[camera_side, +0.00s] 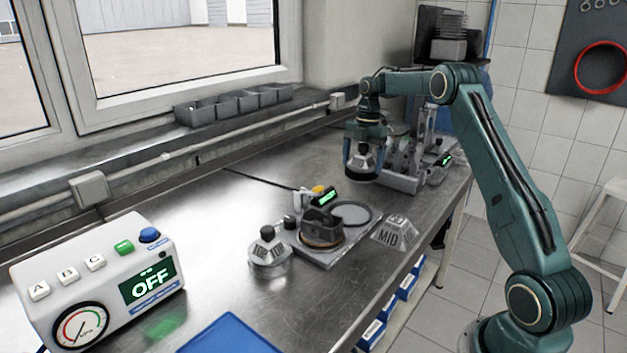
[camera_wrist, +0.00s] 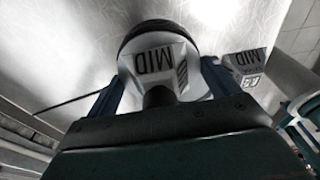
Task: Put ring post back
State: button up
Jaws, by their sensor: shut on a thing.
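My gripper (camera_side: 362,168) is shut on a grey post labelled MID (camera_wrist: 160,62), which I take to be the ring post. In the wrist view it sits between the two fingers, with a dark round rim at its far side. In the side view the post (camera_side: 362,158) appears held above the bench, towards the back. A slanted grey holder labelled MID (camera_side: 395,233) is at the bench's front edge, to the right of and below my gripper. In the wrist view that holder (camera_wrist: 246,66) is to the right of the post, apart from it.
A grey fixture plate (camera_side: 343,250) carries a dark-topped round part and a ring. A grey piece labelled TOP (camera_side: 268,250) stands left of it. A control box reading OFF (camera_side: 95,270) is at front left. A metal fixture (camera_side: 405,170) stands close behind my gripper.

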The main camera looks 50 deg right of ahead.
aim_at(361, 179)
jog(key=shift+f, duration=3.25)
jog(key=shift+f, duration=0.1)
jog(key=o, duration=1.1)
jog(key=shift+d+r, duration=0.25)
jog(key=shift+r, duration=1.65)
jog(key=shift+d+r, duration=0.2)
jog(key=shift+r, duration=1.75)
